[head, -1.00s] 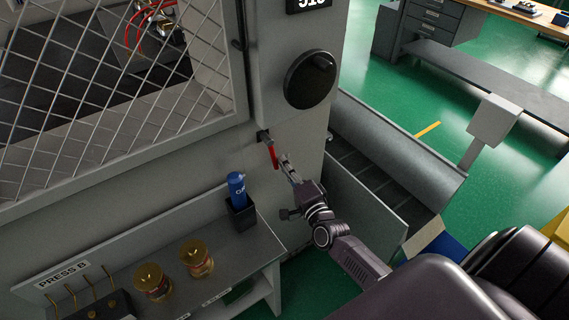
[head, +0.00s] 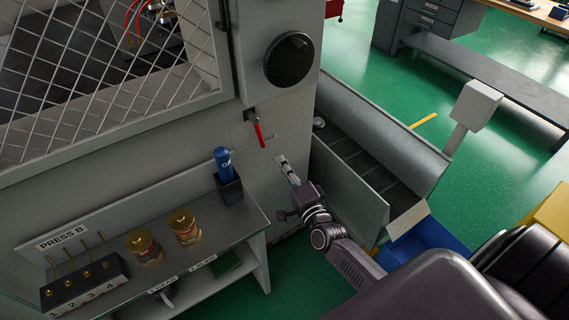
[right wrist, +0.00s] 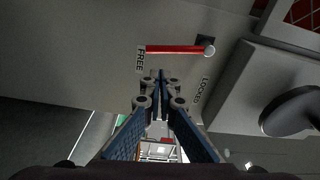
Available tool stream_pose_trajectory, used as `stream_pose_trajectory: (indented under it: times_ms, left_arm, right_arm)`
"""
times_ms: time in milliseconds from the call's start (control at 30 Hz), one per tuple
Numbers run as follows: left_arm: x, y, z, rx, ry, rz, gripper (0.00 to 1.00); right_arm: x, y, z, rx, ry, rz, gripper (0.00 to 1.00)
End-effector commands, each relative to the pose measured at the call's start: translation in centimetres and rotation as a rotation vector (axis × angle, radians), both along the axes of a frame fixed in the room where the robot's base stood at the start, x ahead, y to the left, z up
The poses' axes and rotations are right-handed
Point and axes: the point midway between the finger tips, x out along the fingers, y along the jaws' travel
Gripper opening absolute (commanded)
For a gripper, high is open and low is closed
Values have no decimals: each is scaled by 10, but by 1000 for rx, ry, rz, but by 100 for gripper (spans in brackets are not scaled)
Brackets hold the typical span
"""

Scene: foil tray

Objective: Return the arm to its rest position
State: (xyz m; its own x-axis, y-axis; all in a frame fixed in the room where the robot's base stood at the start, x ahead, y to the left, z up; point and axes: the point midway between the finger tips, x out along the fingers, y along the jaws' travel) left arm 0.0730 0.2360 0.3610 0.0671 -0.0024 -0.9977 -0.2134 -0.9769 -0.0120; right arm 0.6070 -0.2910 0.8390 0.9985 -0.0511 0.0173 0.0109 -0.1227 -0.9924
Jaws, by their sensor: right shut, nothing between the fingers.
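My right gripper (head: 283,161) is shut and empty, just to the right of and below a red lever (head: 259,134) on the grey machine's side (head: 285,115). It does not touch the lever. In the head view the lever hangs down from its dark mount. In the right wrist view the lever (right wrist: 175,50) lies beyond the closed fingertips (right wrist: 160,76), its free end toward the label FREE (right wrist: 139,60). The label LOCKED (right wrist: 200,91) is to the right. My left gripper is not in view.
A slatted chute (head: 375,180) stands close right of my arm.

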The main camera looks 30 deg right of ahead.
Motion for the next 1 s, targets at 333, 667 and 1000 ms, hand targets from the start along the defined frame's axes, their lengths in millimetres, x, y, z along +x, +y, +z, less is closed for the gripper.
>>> stream_pose_trajectory:
  times_ms: [333,667,1000]
  left_arm:
    - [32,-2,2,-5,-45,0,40]
    - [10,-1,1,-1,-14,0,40]
    - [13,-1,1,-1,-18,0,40]
  right_arm:
    - [-2,1,-10,-21,22,4,0]
    - [-78,27,-194,-439,419,157,0]
    - [-260,51,-381,-917,856,560,0]
